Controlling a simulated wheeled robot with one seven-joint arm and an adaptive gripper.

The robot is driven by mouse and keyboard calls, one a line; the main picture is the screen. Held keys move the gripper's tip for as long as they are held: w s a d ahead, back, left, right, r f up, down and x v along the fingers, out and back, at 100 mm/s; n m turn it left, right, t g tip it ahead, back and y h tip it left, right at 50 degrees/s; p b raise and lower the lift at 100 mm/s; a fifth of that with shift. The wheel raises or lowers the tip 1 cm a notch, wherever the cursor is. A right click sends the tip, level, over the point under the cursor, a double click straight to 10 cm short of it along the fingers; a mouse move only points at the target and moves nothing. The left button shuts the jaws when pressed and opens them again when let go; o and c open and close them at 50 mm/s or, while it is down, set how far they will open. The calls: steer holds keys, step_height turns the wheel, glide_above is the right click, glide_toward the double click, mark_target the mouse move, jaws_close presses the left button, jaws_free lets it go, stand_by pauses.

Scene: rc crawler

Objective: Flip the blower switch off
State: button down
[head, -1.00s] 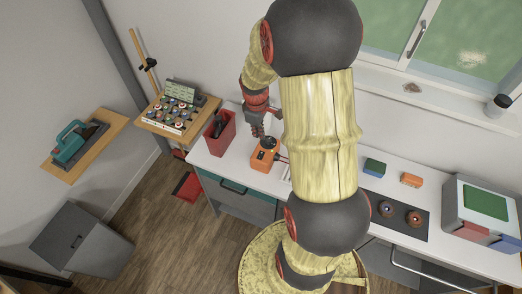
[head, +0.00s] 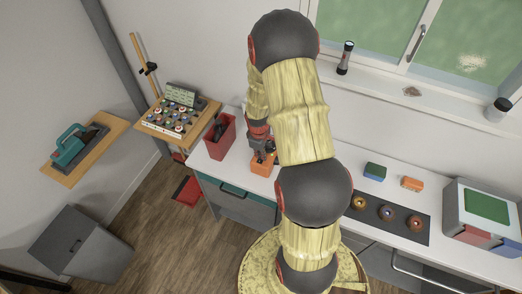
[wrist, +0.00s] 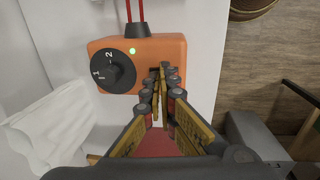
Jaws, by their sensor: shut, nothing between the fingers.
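An orange box (wrist: 172,50) with a black dial (wrist: 108,70) marked with numerals and a lit green lamp (wrist: 132,50) shows in the wrist view. Red leads run from its top edge. In the head view the orange box (head: 262,165) stands on the white counter, partly covered by my gripper. My gripper (wrist: 163,72) is shut, with its fingertips together over the right part of the box's face, beside the dial. The fingertips hide that part of the face, so I cannot make out a switch there or tell whether they touch it.
A red bin (head: 220,137) stands on the counter (head: 238,178) just left of the box. A wall shelf (head: 203,110) with several small parts is further left. A dark mat (head: 365,221) with round pieces, green and orange blocks and a grey case (head: 450,205) lie to the right.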

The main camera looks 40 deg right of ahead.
steer(key=shift+f, duration=0.2)
steer(key=shift+d+f, duration=0.2)
steer(key=shift+f, duration=0.2)
steer(key=shift+r, duration=0.1)
steer(key=shift+s+a, duration=0.1)
steer(key=shift+a, duration=0.1)
steer(key=shift+s+a, duration=0.1)
steer(key=shift+a, duration=0.05)
steer(key=shift+s+a+b, duration=0.25)
steer(key=shift+a+b, duration=0.05)
steer(key=shift+a, duration=0.2)
